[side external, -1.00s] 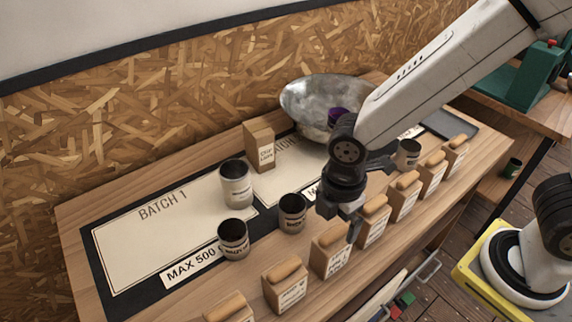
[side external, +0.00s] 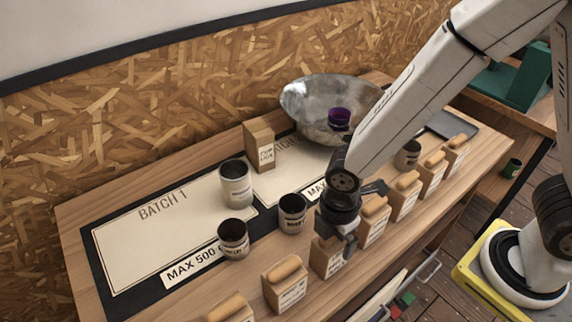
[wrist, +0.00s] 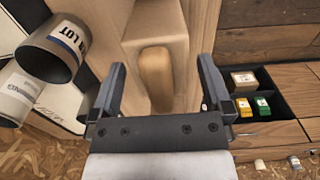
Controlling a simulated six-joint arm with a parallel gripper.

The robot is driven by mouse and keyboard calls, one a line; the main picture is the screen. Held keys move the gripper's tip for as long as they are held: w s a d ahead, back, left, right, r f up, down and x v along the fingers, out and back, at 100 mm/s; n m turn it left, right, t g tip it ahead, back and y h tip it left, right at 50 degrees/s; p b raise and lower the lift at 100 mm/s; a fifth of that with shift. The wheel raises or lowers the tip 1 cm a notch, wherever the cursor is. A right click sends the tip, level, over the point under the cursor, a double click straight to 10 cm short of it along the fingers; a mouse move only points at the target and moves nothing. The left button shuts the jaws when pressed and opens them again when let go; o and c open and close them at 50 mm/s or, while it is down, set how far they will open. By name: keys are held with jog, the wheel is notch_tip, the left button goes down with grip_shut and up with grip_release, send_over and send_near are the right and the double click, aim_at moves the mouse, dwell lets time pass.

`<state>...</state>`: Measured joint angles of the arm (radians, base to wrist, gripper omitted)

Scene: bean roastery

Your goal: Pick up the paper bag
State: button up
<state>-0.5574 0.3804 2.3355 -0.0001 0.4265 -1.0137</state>
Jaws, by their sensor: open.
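A brown paper bag (side external: 260,147) with a white label stands upright at the back of the bench, left of the metal bowl. My gripper (side external: 346,240) is well to the right of the bag and nearer the front, low over a wooden block (side external: 329,262) in the front row. In the wrist view my gripper (wrist: 160,88) is open, its fingers on either side of a block's rounded wooden handle (wrist: 155,73). Contact with the handle cannot be told. I cannot make out the bag in the wrist view.
Handled blocks line the front edge. A metal bowl (side external: 308,98) holds a purple cup (side external: 339,118). The BATCH 1 panel (side external: 150,235) is largely clear.

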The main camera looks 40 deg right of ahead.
jog(key=shift+f, duration=0.85)
jog(key=c, duration=1.3)
jog(key=shift+r, duration=0.2)
jog(key=shift+r, duration=4.85)
